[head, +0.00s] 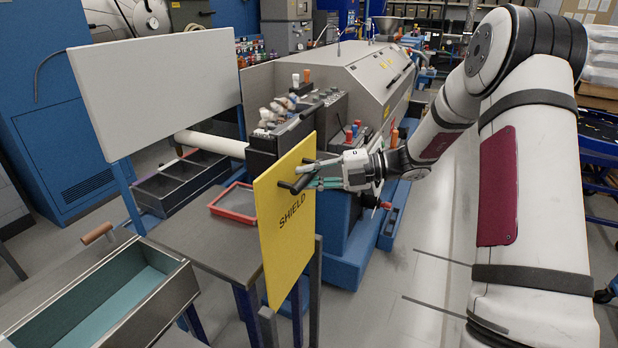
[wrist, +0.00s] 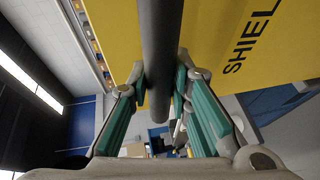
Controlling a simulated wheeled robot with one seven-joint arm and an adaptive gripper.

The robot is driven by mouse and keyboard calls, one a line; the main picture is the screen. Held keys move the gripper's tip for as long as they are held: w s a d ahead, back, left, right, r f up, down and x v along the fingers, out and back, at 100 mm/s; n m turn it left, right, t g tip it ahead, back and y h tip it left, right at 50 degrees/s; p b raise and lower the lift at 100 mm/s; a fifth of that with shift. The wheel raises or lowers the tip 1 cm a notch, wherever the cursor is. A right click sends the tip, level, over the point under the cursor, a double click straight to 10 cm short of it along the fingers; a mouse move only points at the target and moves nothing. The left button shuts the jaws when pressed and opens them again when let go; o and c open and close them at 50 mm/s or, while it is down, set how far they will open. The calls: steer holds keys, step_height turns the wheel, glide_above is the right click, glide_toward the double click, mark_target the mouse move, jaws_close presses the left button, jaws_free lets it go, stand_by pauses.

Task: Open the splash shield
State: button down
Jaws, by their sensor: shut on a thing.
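The splash shield (head: 284,225) is a yellow upright panel marked SHIELD at the near end of the machine. It also fills the upper part of the wrist view (wrist: 218,45). A dark bar handle (head: 292,186) stands out from its face. My gripper (head: 308,178) is at the handle. In the wrist view the handle (wrist: 160,60) runs between my two green-padded fingers (wrist: 160,88), which are closed on it. The panel stands at an angle to the machine's front, with its edge near a dark post. Its hinge is not clearly visible.
A grey table (head: 222,242) with a red-rimmed tray (head: 234,203) lies behind the shield. An open drawer-like box (head: 100,300) with a wooden handle is at the lower left. A blank pale panel (head: 158,88) stands at the upper left. The floor right of the shield is fairly clear.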

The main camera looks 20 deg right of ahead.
steer(key=c, duration=1.4)
jaws_free()
steer(key=shift+c, duration=0.2)
steer(key=shift+d, duration=0.1)
steer(key=v, duration=1.2)
steer(key=s+a+r+n+g+h, duration=0.3)
steer(key=s+a+n+h, duration=0.1)
steer(key=s+a+n, duration=0.4)
steer(key=s+a+r+n+g+h, duration=0.25)
steer(key=s+a+n, duration=0.3)
steer(key=n, duration=0.55)
steer(key=s+r+n+t+h, duration=0.2)
steer(key=s+n+t+h, duration=0.3)
steer(key=s+n, duration=0.9)
steer(key=n+h, duration=0.3)
steer(key=n, duration=0.5)
steer(key=shift+s+r, duration=0.3)
